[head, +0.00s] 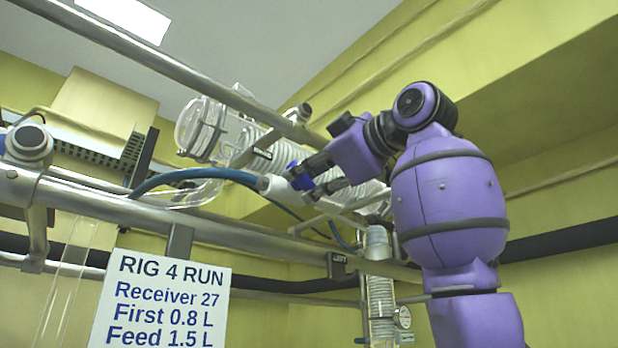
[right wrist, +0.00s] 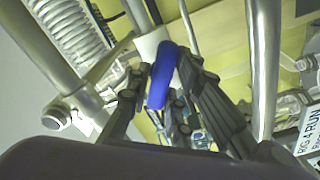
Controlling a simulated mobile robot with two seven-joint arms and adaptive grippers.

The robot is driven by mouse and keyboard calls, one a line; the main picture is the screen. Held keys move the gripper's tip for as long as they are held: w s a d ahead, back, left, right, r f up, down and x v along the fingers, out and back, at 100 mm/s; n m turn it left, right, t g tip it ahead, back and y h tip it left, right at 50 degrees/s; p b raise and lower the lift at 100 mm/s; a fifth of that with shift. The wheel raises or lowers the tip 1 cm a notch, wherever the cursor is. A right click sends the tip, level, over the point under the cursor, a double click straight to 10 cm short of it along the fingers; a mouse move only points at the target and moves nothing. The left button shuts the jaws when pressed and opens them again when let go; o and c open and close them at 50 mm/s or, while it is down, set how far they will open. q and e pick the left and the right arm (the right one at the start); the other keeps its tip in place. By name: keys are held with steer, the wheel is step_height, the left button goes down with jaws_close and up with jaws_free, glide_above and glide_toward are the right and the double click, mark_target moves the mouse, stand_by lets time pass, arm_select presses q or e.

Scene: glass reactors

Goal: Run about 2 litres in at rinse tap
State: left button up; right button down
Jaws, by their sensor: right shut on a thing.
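A tap with a white body (head: 272,185) and a blue handle (head: 297,176) sits at the end of a blue hose (head: 195,175), in front of the glass coil condenser. My right gripper (head: 312,177) reaches it from the right and is shut on the blue handle. In the right wrist view the blue handle (right wrist: 161,78) stands between the two dark fingers of the gripper (right wrist: 165,72), with the white body (right wrist: 150,43) just beyond. No name on the tap is readable. How far it is turned and any flow are not clear. My left gripper is not in view.
The glass condenser (head: 232,135) lies slanted behind the tap. Steel rails (head: 130,210) cross in front and above. A white sign (head: 160,300) reads "RIG 4 RUN, Receiver 27, First 0.8 L, Feed 1.5 L".

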steer(key=shift+w+f+m, duration=0.1)
steer(key=shift+f+m, duration=0.1)
steer(key=shift+m, duration=0.1)
steer(key=m, duration=0.4)
steer(key=shift+a+f+m, duration=0.1)
steer(key=shift+m, duration=0.3)
steer(key=m, duration=0.5)
steer(key=shift+m, duration=0.3)
steer(key=c, duration=1.7)
jaws_free()
steer(key=shift+o, duration=0.3)
steer(key=shift+s+r, duration=0.2)
